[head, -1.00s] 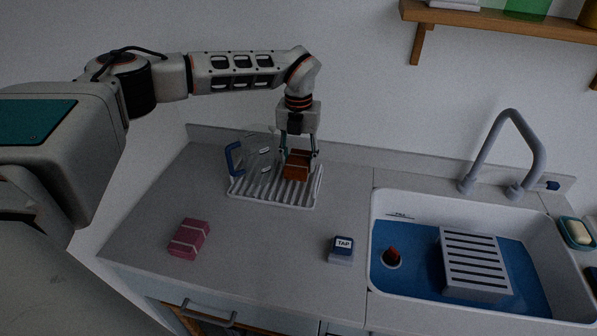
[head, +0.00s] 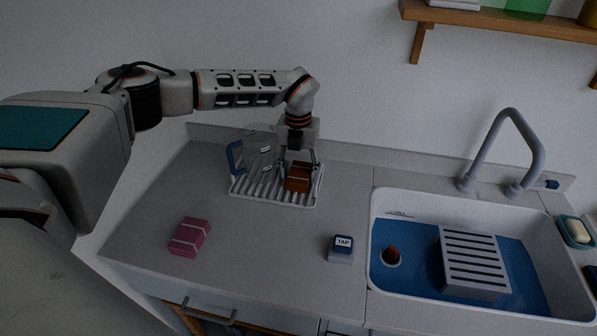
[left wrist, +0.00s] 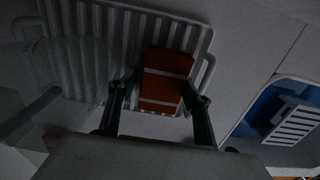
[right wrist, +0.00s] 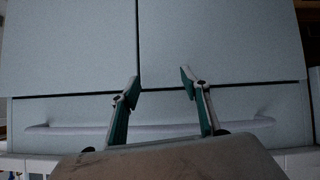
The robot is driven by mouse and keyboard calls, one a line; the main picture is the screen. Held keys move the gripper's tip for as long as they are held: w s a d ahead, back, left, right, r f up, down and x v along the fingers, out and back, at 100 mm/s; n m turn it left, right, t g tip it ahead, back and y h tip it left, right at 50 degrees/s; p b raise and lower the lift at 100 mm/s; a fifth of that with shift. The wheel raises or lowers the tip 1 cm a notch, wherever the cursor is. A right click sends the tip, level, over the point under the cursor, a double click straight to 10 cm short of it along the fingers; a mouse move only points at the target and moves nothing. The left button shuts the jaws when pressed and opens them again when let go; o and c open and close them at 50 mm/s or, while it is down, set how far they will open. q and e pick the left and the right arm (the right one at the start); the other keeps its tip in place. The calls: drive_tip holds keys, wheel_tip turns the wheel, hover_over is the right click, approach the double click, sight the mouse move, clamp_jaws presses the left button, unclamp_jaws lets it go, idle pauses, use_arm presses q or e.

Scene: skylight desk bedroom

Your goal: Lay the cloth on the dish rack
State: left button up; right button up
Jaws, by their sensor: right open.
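An orange-brown folded cloth with pale stripes (head: 298,179) is between the fingers of my left gripper (head: 300,165), which is shut on it. The cloth is at the right part of the white dish rack (head: 262,198); whether it touches the slats I cannot tell. In the left wrist view, the cloth (left wrist: 165,82) lies between the two fingertips (left wrist: 160,82), in front of the rack's slats (left wrist: 82,35). My right gripper (right wrist: 160,78) is open and empty, facing pale cabinet fronts; it is not in the head view.
A clear jug with a blue handle (head: 234,158) stands on the rack's left part, close to my left gripper. The sink (head: 372,225) is at right.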

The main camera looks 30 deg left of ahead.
sight(299, 172)
use_arm(q)
drive_tip(key=shift+r, duration=0.1)
wheel_tip(299, 172, up, 12)
drive_tip(key=b, duration=0.1)
idle(0.4)
drive_tip(key=shift+s+d, duration=0.1)
idle(0.4)
